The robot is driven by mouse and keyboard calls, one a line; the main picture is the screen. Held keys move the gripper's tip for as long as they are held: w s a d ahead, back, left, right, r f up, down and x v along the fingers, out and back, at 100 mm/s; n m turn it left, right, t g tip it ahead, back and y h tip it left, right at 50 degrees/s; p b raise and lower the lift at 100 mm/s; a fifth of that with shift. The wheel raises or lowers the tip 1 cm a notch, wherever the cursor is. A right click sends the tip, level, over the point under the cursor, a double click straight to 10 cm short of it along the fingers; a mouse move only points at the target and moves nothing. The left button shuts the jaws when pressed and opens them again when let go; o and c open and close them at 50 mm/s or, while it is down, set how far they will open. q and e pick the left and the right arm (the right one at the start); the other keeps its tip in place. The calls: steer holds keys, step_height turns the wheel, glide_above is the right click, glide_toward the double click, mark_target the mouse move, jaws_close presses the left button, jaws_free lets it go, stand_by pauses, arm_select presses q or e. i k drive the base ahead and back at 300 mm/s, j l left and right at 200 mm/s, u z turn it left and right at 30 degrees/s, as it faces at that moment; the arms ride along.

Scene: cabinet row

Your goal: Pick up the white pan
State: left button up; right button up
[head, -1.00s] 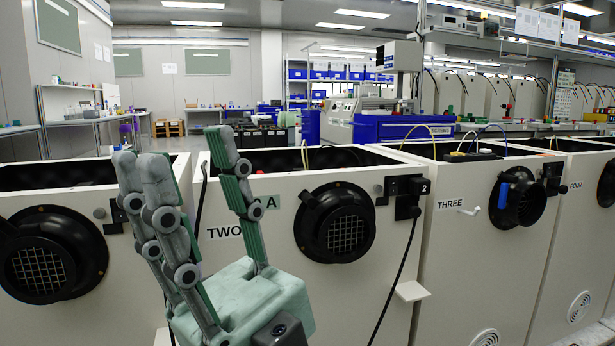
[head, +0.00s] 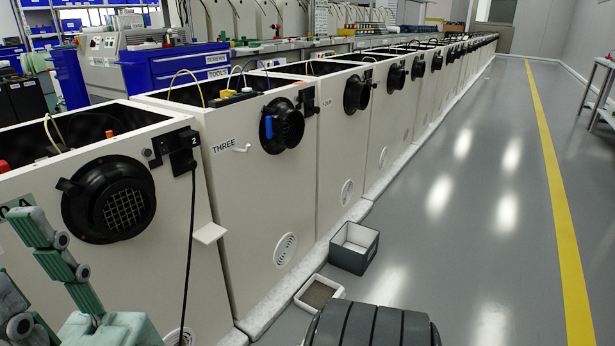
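A small white pan (head: 320,293) with a grey-brown inside lies on the floor at the foot of the cabinet row, low in the middle of the head view. My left gripper (head: 14,252) is at the lower left edge, in front of the cabinets, far to the left of the pan and apart from it. Its fingers are spread with nothing between them; part of it is cut off by the frame. My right gripper is not in view.
A grey open bin (head: 354,249) stands on the floor just behind the pan. White cabinets (head: 255,195) run along the left, with black round ports, a small shelf (head: 209,233) and a hanging cable. Grey floor (head: 470,210) is clear to the right, with a yellow line (head: 562,220).

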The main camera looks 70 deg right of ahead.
mark_target(316, 293)
steer(key=z, duration=2.45)
